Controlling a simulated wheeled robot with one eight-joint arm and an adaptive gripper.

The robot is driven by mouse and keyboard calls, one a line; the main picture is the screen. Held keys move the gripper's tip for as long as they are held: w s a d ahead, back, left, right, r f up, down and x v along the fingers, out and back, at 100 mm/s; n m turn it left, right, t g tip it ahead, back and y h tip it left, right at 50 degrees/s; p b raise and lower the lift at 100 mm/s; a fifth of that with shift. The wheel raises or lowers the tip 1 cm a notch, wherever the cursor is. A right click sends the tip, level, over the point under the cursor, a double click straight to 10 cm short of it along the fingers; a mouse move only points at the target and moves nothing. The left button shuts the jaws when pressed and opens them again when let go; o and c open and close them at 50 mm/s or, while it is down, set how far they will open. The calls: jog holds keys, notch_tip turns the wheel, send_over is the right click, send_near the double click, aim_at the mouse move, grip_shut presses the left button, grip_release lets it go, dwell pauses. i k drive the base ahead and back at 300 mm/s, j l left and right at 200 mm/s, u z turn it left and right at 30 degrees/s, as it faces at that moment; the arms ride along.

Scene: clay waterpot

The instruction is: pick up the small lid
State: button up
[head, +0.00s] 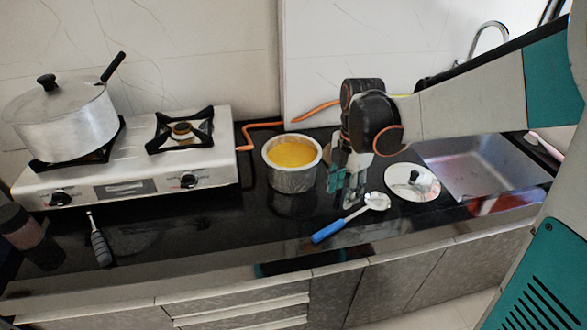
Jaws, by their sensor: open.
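The small lid (424,187) lies on the black counter, between the ladle and the sink. It is a pale round disc with a dark knob on top. My gripper (343,197) points down over the counter, left of the lid and clear of it. It is open, and I see nothing between its fingers. It hangs just right of the pot of yellow food and close above the blue-handled ladle.
The pot with yellow contents (292,181) stands left of my gripper. The blue-handled ladle (330,231) lies in front, its bowl near the lid. The sink (480,170) is at right. A stove (135,175) with a large lidded pot (65,122) stands at left.

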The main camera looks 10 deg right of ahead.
aim_at(412, 182)
jog(key=i+z, duration=0.2)
jog(key=z, duration=0.15)
jog(key=i+z, duration=0.15)
jog(key=z, duration=0.2)
jog(key=i+z, duration=0.2)
jog(key=z, duration=0.15)
